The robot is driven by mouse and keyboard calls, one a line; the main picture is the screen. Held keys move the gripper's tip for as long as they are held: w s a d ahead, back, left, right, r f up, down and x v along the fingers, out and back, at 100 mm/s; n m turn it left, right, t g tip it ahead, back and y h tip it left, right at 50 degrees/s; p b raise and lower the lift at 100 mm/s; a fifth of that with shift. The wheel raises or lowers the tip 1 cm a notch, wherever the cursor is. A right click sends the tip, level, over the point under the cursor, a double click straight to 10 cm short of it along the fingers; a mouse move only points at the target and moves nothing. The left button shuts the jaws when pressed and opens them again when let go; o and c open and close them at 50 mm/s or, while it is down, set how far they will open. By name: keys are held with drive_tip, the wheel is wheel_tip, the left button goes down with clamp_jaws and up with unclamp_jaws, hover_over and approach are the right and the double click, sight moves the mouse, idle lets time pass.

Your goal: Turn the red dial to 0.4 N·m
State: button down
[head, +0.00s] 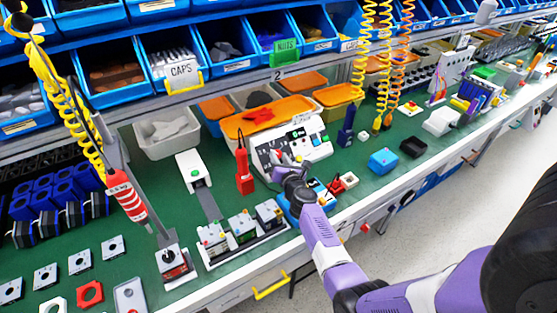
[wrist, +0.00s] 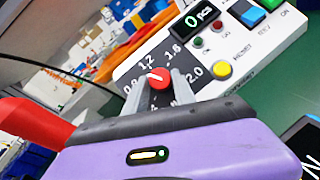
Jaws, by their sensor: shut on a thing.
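The red dial (wrist: 159,78) sits on the dark scale plate of a white control box (wrist: 229,62), which also shows in the head view (head: 315,152). The marks 0.8, 1.2, 1.6 and 2.0 are readable around the dial; the lower part of the scale is largely hidden by my gripper. A short white line shows on the dial, but I cannot tell exactly which mark it points at. My gripper (wrist: 160,86) is shut on the dial, one finger on each side.
The box has a display (wrist: 202,16) reading 0 pcs, a yellow button (wrist: 222,69) and other small buttons. A red tool (head: 243,170) stands close to the left of the box. A blue box (head: 383,161) lies to the right on the green bench.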

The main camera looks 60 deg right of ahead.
drive_tip(key=n+t+y, duration=0.1)
drive_tip(key=n, duration=0.1)
drive_tip(key=n+t+y+b, duration=0.1)
drive_tip(key=n, duration=0.2)
drive_tip(key=n+t+y+b, duration=0.1)
drive_tip(key=n, duration=0.1)
drive_tip(key=shift+s+d+f+y, duration=0.25)
drive_tip(key=shift+s+d+y, duration=0.05)
drive_tip(key=n+y, duration=0.1)
drive_tip(key=n, duration=0.1)
drive_tip(key=n+y+b, duration=0.1)
drive_tip(key=n, duration=0.1)
drive_tip(key=n+t+y+b, duration=0.1)
drive_tip(key=n, duration=0.1)
drive_tip(key=shift+s+d+r+y, duration=0.1)
drive_tip(key=shift+d+y, duration=0.2)
drive_tip(key=n+y, duration=0.1)
drive_tip(key=n, duration=0.1)
drive_tip(key=n+y+b, duration=0.1)
drive_tip(key=n, duration=0.1)
drive_tip(key=n+y+b, duration=0.1)
drive_tip(key=shift+d+r+n+y, duration=0.15)
drive_tip(key=shift+d+n+y, duration=0.15)
drive_tip(key=shift+n, duration=0.1)
drive_tip(key=shift+r+n+g+y+b, duration=0.15)
drive_tip(key=shift+n+g+y+b, duration=0.6)
drive_tip(key=shift+n, duration=1.25)
drive_tip(key=shift+g+y, duration=0.25)
drive_tip(key=shift+y, duration=0.2)
